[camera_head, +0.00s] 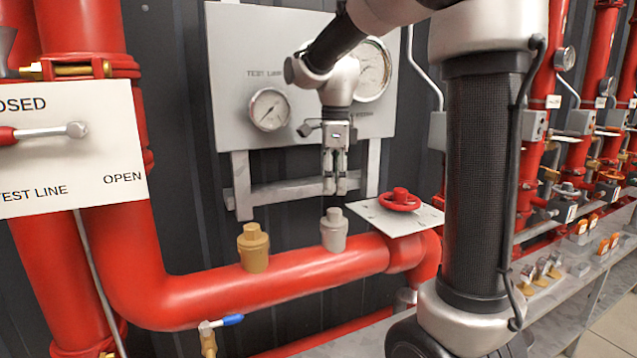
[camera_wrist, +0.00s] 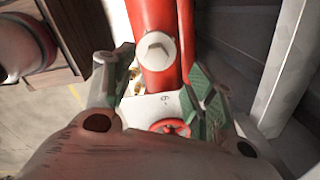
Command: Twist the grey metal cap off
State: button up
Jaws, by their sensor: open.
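The grey metal cap (camera_head: 333,231) stands upright on top of the red horizontal pipe (camera_head: 290,276). My gripper (camera_head: 335,187) points down just above the cap, with a small gap between fingertips and cap top. In the wrist view the cap's pale hexagonal top (camera_wrist: 156,50) shows beyond the gap between the spread fingers of my gripper (camera_wrist: 152,76). The fingers are open and hold nothing.
A brass cap (camera_head: 253,249) stands on the same pipe to the left. A red handwheel (camera_head: 400,200) on a white plate is close on the right. A gauge panel (camera_head: 230,80) stands behind. A blue-handled valve (camera_head: 222,322) hangs below the pipe.

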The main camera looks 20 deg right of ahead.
aim_at(335, 210)
jog(key=m, duration=0.3)
jog(key=shift+s+m, duration=0.2)
jog(key=shift+m, duration=0.1)
notch_tip(335, 210, down, 8)
jog(key=shift+r, duration=0.1)
jog(key=c, duration=1.2)
jog(key=n, duration=0.6)
jog(key=shift+s, duration=0.1)
jog(key=shift+c, duration=0.2)
